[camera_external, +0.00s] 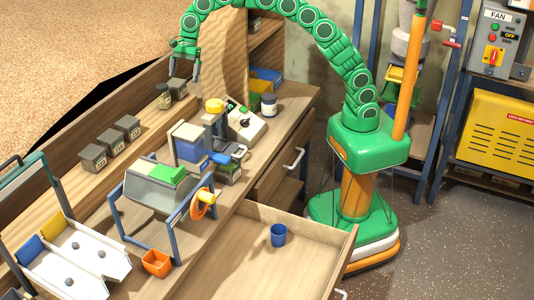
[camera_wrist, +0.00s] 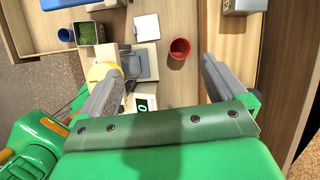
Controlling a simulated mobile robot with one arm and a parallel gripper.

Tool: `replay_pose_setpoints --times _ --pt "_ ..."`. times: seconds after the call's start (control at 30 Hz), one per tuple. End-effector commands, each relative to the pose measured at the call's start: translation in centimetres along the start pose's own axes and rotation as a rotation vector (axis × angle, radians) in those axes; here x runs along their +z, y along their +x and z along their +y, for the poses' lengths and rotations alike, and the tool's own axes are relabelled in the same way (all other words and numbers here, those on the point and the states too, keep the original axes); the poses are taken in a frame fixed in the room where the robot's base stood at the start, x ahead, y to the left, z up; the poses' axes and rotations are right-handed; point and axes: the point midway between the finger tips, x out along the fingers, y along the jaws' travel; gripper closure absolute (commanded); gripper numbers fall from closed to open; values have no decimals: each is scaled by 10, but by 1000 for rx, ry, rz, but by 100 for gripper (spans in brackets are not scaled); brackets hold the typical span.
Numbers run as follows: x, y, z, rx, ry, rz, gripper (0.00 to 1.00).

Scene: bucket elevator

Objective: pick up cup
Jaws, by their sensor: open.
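A blue cup (camera_external: 278,235) stands in the open drawer at the lower right of the external view. A red round cup-like container (camera_wrist: 180,48) stands on a wooden surface in the wrist view, ahead of the fingers; I cannot match it to anything in the external view. My gripper (camera_external: 184,68) is at the upper left of the external view, above the back ledge, far from the blue cup. In the wrist view my gripper (camera_wrist: 162,66) has its two grey fingers wide apart, with nothing held between them.
The open drawer (camera_external: 245,262) juts out at the front. A control box (camera_external: 241,122) and blue-framed machine (camera_external: 160,190) crowd the bench. An orange bin (camera_external: 156,262) sits at the front.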

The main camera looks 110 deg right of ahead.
Motion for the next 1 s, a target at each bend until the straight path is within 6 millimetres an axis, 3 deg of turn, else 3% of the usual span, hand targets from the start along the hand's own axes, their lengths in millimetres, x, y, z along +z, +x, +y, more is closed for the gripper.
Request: replay_pose_setpoints --times 0.2,0.5,0.7,1.0 --pt "-8 9 -27 -22 121 -10 2" --pt "-15 18 -50 -42 223 -18 2" --pt "-18 21 -59 -51 271 -22 2" --pt "-27 45 -56 -47 266 -21 2"
